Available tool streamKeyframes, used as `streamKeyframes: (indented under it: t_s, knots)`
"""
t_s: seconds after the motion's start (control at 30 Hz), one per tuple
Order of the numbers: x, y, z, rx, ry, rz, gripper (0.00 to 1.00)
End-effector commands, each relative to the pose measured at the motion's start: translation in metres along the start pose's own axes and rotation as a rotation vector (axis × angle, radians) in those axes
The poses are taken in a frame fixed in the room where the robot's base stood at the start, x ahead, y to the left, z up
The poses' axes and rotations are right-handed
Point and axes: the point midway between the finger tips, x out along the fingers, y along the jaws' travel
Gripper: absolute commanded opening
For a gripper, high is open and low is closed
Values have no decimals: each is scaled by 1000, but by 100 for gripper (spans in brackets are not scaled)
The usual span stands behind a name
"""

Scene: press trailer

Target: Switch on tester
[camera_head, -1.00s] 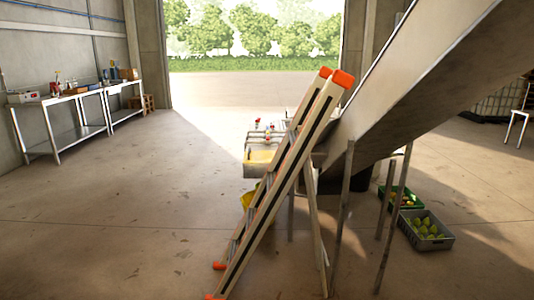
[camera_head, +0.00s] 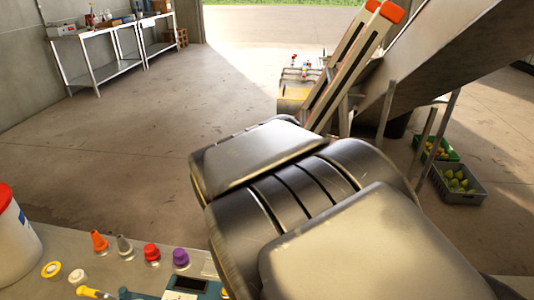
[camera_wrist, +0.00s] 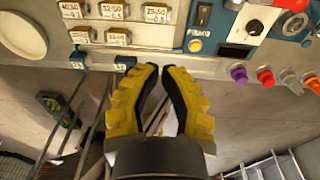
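A blue device (camera_wrist: 262,45), which seems to be the tester, shows in the wrist view at the top right. It carries a black rocker switch (camera_wrist: 204,14), a black knob (camera_wrist: 254,27), a dark display (camera_wrist: 235,51) and a yellow round part (camera_wrist: 195,45). In the head view only part of the blue device (camera_head: 205,289) shows at the bottom edge, partly hidden by my arm. My gripper (camera_wrist: 160,67) has yellow and black fingers with their tips nearly together. Nothing shows held between them. The tips appear below the rocker switch in the picture, apart from it.
Purple (camera_wrist: 239,74), red (camera_wrist: 266,77), grey and orange caps stand beside the device. A white bucket (camera_head: 12,235) stands at the bench's left end.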

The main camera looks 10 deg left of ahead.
Motion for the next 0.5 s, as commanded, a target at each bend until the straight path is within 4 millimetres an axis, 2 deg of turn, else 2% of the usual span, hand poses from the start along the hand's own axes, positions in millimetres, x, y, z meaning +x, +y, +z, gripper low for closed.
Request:
streamKeyframes:
  t_s: [0.03, 0.1, 0.2, 0.33, 0.5]
  knots:
    - [11, -18, -1, -14, 10, -1, 0]
    - [20, -38, -3, -19, 28, -11, 0]
    - [32, -58, -2, -24, 41, -19, 0]
    - [39, -72, -2, -26, 54, -29, 0]
    - [40, -75, -2, -26, 57, -32, 0]
